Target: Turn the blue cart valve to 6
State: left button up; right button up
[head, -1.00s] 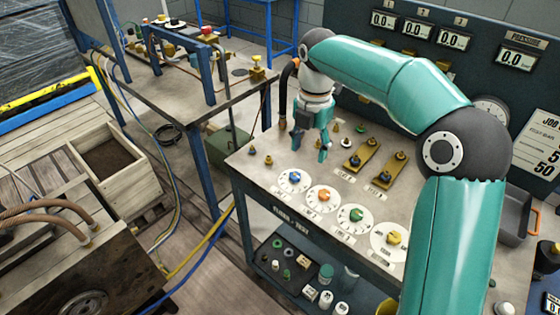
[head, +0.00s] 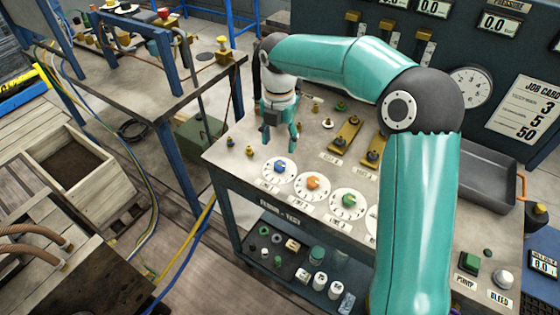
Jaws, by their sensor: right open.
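The blue valve knob (head: 280,167) sits on a round white numbered dial (head: 268,176) at the left end of a row of dials on the cart top. Its numbers and the pointer setting are too small to read. My right gripper (head: 279,146) hangs fingers down just behind and above the blue knob in the picture. Its fingers are apart, with nothing between them, and it looks clear of the knob. My left gripper does not show.
An orange knob (head: 313,182) and a green knob (head: 349,200) follow to the right; my right arm hides part of a further dial. Brass fittings (head: 249,150) stand left of the gripper. A grey tray (head: 486,172) lies at the right. Gauges line the back panel.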

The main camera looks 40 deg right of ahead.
aim_at(279, 164)
notch_tip(279, 164, down, 8)
jog(key=shift+f, duration=0.1)
dwell(0.4)
jog(key=c, duration=1)
jog(key=shift+d, duration=0.1)
grip_shut()
